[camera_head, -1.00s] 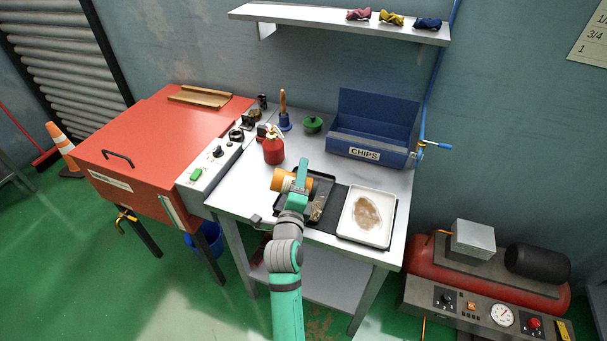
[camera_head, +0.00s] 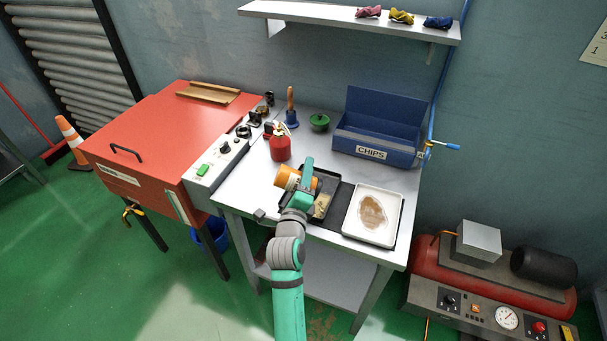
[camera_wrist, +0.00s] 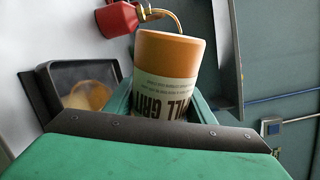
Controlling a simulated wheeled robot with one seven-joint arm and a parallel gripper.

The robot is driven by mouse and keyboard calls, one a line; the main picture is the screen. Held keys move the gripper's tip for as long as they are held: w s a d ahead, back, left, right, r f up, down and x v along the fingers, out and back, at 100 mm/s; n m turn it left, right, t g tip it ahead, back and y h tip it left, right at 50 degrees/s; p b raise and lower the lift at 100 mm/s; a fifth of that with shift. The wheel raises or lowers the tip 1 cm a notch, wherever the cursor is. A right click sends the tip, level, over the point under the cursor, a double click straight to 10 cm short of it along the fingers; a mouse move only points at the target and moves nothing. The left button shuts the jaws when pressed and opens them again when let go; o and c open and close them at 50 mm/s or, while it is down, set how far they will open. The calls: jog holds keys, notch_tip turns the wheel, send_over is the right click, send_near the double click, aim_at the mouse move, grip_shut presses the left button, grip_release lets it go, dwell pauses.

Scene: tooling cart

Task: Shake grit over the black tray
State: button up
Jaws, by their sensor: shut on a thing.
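My gripper (camera_head: 304,183) is shut on an orange cylindrical grit shaker (camera_head: 284,176). The shaker lies on its side, slightly tilted, above the left part of the black tray (camera_head: 336,188). In the wrist view, the shaker (camera_wrist: 172,55) sits between my teal fingers, its pale label partly reading "GRIT" upside down. A tan patch of grit (camera_head: 322,205) lies in the black tray, partly hidden by my arm. The black tray's rim also shows in the wrist view (camera_wrist: 85,66). I cannot see any grains falling.
A white tray (camera_head: 392,237) with a brown patch stands right of the black tray. A red can (camera_head: 280,147) stands just behind the shaker. A blue CHIPS bin (camera_head: 372,154), a green-lidded pot (camera_head: 319,122) and a wood-handled tool (camera_head: 291,112) stand at the back. The orange-red cabinet (camera_head: 160,135) is left.

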jog(key=shift+w, duration=0.15)
jog(key=shift+w+d, duration=0.2)
jog(key=shift+w, duration=0.45)
jog(key=shift+w+d, duration=0.25)
jog(key=shift+w, duration=0.35)
jog(key=shift+w+d, duration=0.2)
jog(key=shift+w, duration=0.45)
jog(key=w, duration=0.1)
jog(key=w+d, duration=0.1)
jog(key=w, duration=0.2)
jog(key=shift+w+d, duration=0.15)
jog(key=shift+d, duration=0.15)
dwell(0.6)
jog(key=shift+w+r, duration=0.1)
jog(key=shift+w, duration=0.05)
dwell(0.7)
jog(key=shift+w+d, duration=0.2)
jog(key=shift+w, duration=0.5)
jog(key=shift+w+d, duration=0.25)
jog(key=shift+w, duration=0.4)
jog(key=shift+w+d, duration=0.2)
jog(key=shift+w, duration=0.5)
